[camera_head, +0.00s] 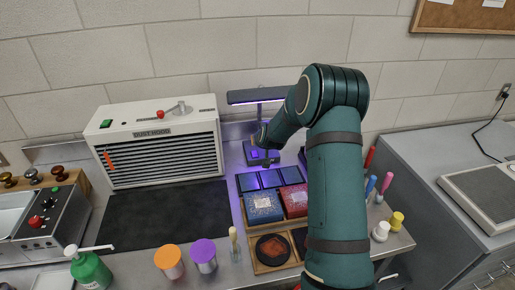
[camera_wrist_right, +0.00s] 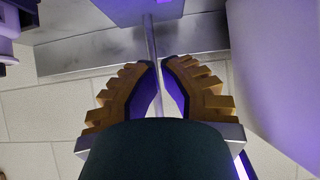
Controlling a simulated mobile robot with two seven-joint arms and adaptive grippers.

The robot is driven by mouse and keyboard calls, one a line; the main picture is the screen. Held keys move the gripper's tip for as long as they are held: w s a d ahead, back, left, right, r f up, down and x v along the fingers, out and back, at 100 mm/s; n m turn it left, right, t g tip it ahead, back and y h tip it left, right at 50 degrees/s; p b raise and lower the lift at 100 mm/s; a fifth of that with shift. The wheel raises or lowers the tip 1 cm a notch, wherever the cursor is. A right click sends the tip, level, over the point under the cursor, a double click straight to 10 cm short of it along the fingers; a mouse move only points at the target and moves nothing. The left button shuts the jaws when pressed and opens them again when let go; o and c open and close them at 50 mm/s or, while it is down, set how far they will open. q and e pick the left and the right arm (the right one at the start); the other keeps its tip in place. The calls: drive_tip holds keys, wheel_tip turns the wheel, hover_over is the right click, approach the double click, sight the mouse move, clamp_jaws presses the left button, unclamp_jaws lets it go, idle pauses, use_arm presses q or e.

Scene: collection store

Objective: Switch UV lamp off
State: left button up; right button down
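The UV lamp (camera_head: 257,96) stands at the back of the bench against the wall, a dark bar on a post over a base (camera_head: 262,154). Purple light falls around its base and on the bench, so it is lit. My right arm reaches in from the front. Its gripper (camera_head: 264,140) is just in front of the lamp post, partly hidden by my wrist. In the right wrist view the fingertips (camera_wrist_right: 160,62) are close together with a narrow gap, and a thin post (camera_wrist_right: 150,38) lines up with it. Contact is unclear. No switch can be made out. My left gripper is not seen.
The dust hood (camera_head: 160,140) stands left of the lamp, behind a black mat (camera_head: 150,215). Blue and red boxes (camera_head: 263,207) sit in front of the lamp. Orange-lidded (camera_head: 168,257) and purple-lidded (camera_head: 203,252) jars stand at the front. My arm hides part of the bench's right side.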

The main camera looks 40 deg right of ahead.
sight(256, 149)
drive_tip(key=x, duration=0.8)
wheel_tip(256, 149, down, 2)
drive_tip(key=shift+w+f, duration=0.15)
drive_tip(key=shift+f, duration=0.05)
drive_tip(key=shift+w+d+f, duration=0.1)
drive_tip(key=shift+f, duration=0.7)
drive_tip(key=shift+w+d+f+b, duration=0.1)
drive_tip(key=shift+f+b, duration=0.45)
drive_tip(key=shift+b, duration=0.45)
drive_tip(key=shift+r, duration=0.2)
